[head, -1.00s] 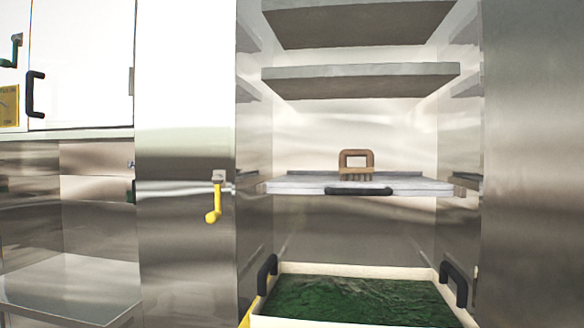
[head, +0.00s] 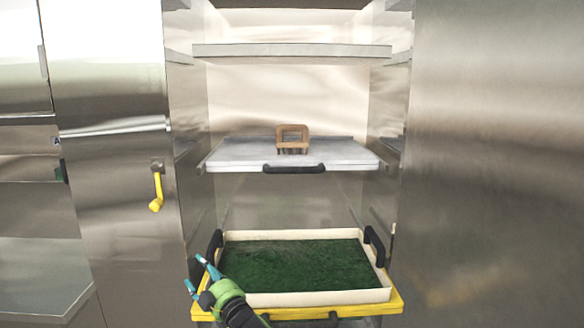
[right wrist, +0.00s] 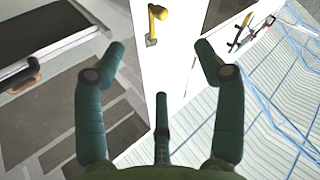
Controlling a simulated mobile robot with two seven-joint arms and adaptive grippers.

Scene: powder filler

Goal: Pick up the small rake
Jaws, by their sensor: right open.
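The small rake (head: 292,138) has a brown, frame-shaped handle and short dark tines. It stands upright on the middle grey shelf (head: 345,155), behind a black handle on the shelf's front edge. My right gripper (head: 197,272) is open and empty, low at the front left corner of the tray of green powder, well below and left of the rake. Its spread teal fingers also show in the right wrist view (right wrist: 160,48). A brown curved piece at the left of that view may be the rake; I cannot be sure. My left gripper is not in view.
A cream tray (head: 330,297) of green powder with black side handles sits on a yellow base (head: 397,303) below the shelf. A grey shelf (head: 290,51) hangs above the rake. Steel walls flank the opening; a yellow crank handle (head: 156,190) is at left.

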